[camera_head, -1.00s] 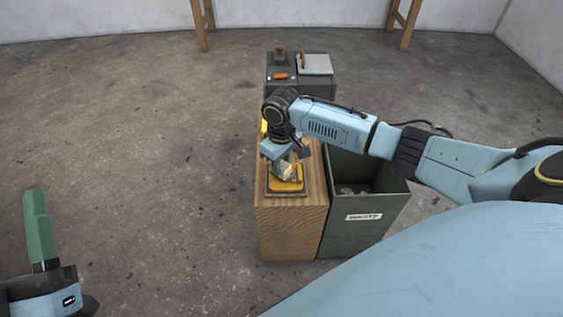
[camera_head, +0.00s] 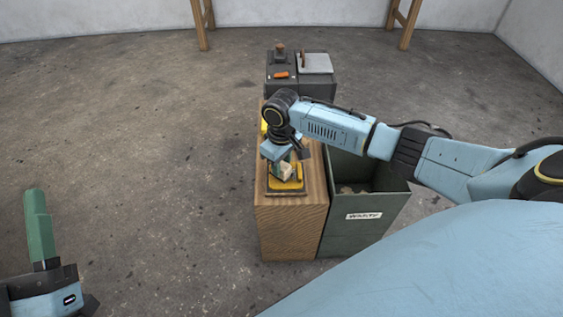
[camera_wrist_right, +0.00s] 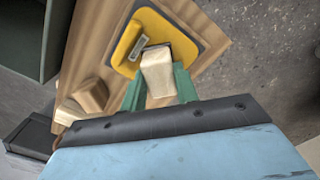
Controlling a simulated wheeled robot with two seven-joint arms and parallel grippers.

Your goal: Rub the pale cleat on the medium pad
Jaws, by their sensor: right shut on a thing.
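My right gripper (camera_wrist_right: 160,88) is shut on the pale cleat (camera_wrist_right: 157,70), a light wooden block between its green fingers. In the head view the cleat (camera_head: 286,172) is over the yellow pad (camera_head: 289,186) on the wooden stand. The wrist view shows the yellow pad (camera_wrist_right: 130,42) with a dark border and a small label. The cleat overlaps the pad's edge there; I cannot tell whether they touch. My left gripper (camera_head: 36,215) is at the lower left, away from the stand; its green fingers show, but not whether they are apart.
The wooden stand (camera_head: 290,230) has an open green bin (camera_head: 360,232) against its right side. More wooden pieces (camera_wrist_right: 90,96) lie on the stand top in the wrist view. A dark cabinet (camera_head: 300,88) stands behind with an orange item (camera_head: 281,75). Floor to the left is clear.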

